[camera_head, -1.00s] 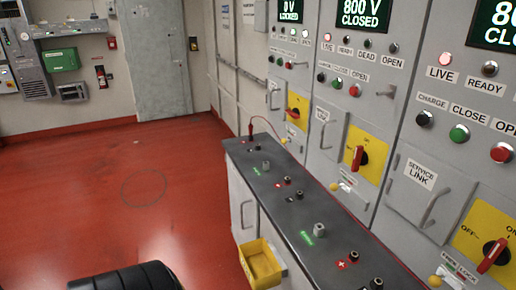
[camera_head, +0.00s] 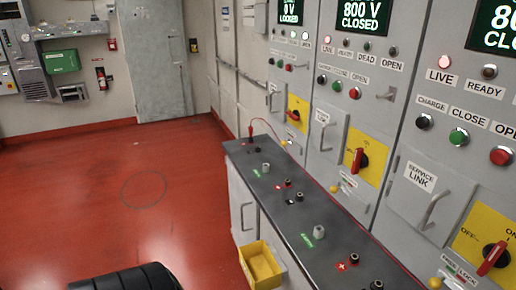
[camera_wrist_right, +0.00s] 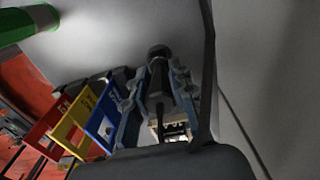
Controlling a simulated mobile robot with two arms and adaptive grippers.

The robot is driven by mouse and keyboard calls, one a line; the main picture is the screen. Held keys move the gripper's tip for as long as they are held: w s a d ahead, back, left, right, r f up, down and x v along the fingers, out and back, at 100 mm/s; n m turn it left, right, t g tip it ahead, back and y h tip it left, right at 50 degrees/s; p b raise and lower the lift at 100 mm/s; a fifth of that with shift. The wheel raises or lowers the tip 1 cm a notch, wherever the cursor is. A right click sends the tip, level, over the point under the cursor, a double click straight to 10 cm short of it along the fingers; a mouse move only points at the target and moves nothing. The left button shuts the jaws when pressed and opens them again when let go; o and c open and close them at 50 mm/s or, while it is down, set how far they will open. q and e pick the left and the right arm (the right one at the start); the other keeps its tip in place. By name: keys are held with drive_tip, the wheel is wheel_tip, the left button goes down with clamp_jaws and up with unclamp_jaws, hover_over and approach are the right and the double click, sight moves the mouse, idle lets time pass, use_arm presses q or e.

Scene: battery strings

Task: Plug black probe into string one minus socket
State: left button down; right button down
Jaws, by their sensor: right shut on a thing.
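My right gripper (camera_wrist_right: 157,90) is shut on a black probe (camera_wrist_right: 158,54) in the right wrist view. The probe's round dark end stands up between the fingers; its tip cannot be made out. In the head view, a dark bench top (camera_head: 262,182) carries several black, red-marked and grey sockets. A black socket (camera_head: 257,149) lies near its far end; string numbers are unreadable at this size. A red probe (camera_head: 251,131) with a red lead stands upright at the far end. Neither gripper shows in the head view.
Grey cabinets (camera_head: 398,140) with yellow rotary switches line the bench's right side. A yellow bin (camera_head: 260,265) hangs on its front. Red, yellow and blue frames (camera_wrist_right: 100,122) and a green cylinder (camera_wrist_right: 28,24) show in the wrist view. The red floor (camera_head: 120,190) is open.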

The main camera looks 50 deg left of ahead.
drive_tip(key=shift+r+p, duration=0.7)
drive_tip(key=shift+r, duration=0.85)
drive_tip(key=shift+r+p, duration=1.35)
drive_tip(key=shift+r, duration=1.1)
